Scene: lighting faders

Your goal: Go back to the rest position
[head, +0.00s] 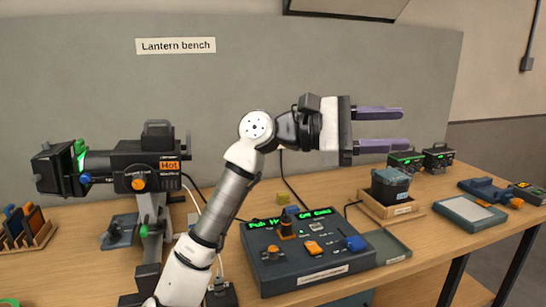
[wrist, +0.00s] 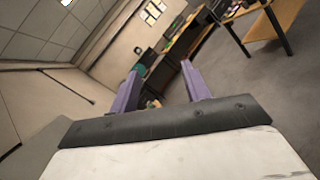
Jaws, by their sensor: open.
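My gripper (head: 380,128) is raised above the bench in the head view, with its two purple fingers pointing right. The fingers are apart and nothing is between them. In the wrist view the same open fingers (wrist: 158,90) point away toward the room, with only distant furniture and floor behind them. My arm rises from the bottom of the head view in front of the bench. The dark fader console (head: 310,262) with green displays lies on the wooden bench (head: 430,240), below and left of my gripper, not touching it.
A lantern (head: 115,168) labelled "Hot" stands at the left, beside a rack of coloured pieces (head: 28,228). Right of the console are a wooden tray (head: 390,208) with a dark container, two small boxes with green displays (head: 405,160), and a grey flat device (head: 470,213). Air around my gripper looks clear.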

